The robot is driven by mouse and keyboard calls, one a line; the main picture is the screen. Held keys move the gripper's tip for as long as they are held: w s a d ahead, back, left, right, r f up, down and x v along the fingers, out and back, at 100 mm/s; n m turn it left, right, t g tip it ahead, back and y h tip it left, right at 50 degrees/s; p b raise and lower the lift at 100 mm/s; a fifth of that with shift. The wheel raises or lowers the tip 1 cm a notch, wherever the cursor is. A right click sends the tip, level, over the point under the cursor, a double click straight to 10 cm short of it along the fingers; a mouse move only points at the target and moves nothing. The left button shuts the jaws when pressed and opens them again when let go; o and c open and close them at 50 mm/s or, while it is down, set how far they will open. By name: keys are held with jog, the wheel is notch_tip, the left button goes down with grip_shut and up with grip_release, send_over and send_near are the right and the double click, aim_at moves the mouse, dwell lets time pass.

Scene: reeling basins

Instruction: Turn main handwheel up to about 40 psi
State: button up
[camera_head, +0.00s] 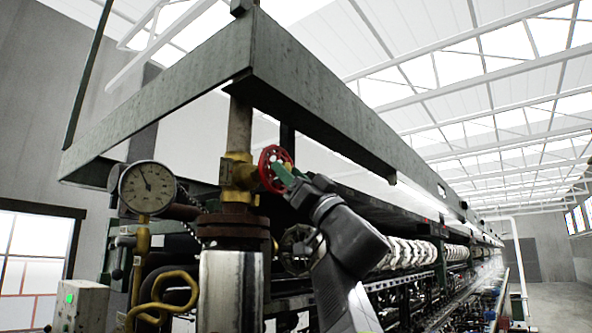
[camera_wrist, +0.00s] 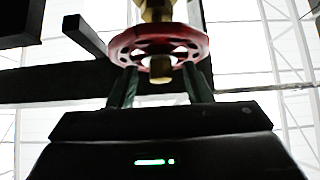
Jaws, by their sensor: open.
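The red handwheel (camera_head: 275,168) sits on a brass valve (camera_head: 238,172) on the vertical pipe. In the wrist view the handwheel (camera_wrist: 158,45) is straight ahead, with its brass stem end (camera_wrist: 160,72) showing at the hub. My gripper (camera_head: 284,177) is at the wheel's right side. In the wrist view its two green fingers (camera_wrist: 158,84) are apart, one at each side of the lower rim. I cannot tell whether they touch it. The round pressure gauge (camera_head: 147,187) is left of the valve. Its needle points up and slightly left; its numbers are too small to read.
A rusty flange (camera_head: 232,230) and a silver cylinder (camera_head: 230,290) stand below the valve. A large grey metal frame (camera_head: 310,90) hangs overhead. A darker wheel (camera_head: 299,248) sits lower, beside my arm. A control box (camera_head: 80,305) with a green light is at lower left.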

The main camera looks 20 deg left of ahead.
jog(key=shift+a+r, duration=0.15)
jog(key=c, duration=0.9)
jog(key=shift+w+r+n+g+y+p, duration=0.15)
jog(key=shift+n+g+p, duration=0.2)
jog(key=shift+n+g, duration=0.6)
jog(key=shift+n+g+y+p, duration=0.1)
jog(key=shift+n+g+p, duration=0.2)
jog(key=shift+n+g, duration=0.65)
jog(key=shift+w+r+n+g+y+p, duration=0.15)
jog(key=shift+n+g+p, duration=0.2)
jog(key=shift+n+g, duration=0.6)
jog(key=shift+f+n+g+p, duration=0.2)
jog(key=shift+n+g+p, duration=0.1)
jog(key=shift+n+g, duration=2.1)
jog(key=o, duration=0.9)
